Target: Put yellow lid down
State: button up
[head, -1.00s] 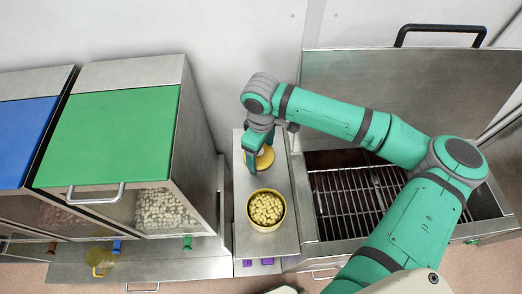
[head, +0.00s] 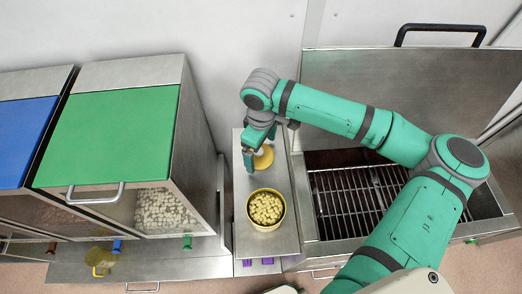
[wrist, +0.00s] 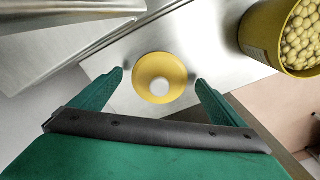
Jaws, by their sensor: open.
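The yellow lid (head: 264,158) is a round disc with a pale knob at its centre. It lies on the narrow steel shelf (head: 284,212), behind the yellow pot. The lid also shows in the wrist view (wrist: 146,77), flat on the steel. My gripper (head: 252,163) is over the lid. In the wrist view its fingers (wrist: 161,80) are spread wide on either side of the lid, with clear gaps and nothing between them gripped. The yellow pot (head: 250,222) stands uncovered on the same shelf, full of pale yellow balls (head: 266,208).
To the left stand bins with a green lid (head: 110,135) and a blue lid (head: 22,140). A steel basin with a wire rack (head: 352,205) is at right, its cover (head: 400,75) raised. Purple pieces (head: 267,261) sit at the shelf's front edge.

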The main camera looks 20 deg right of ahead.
aim_at(261, 151)
notch_tip(261, 151, up, 11)
dwell(0.3)
jog(key=shift+f, duration=0.1)
dwell(0.4)
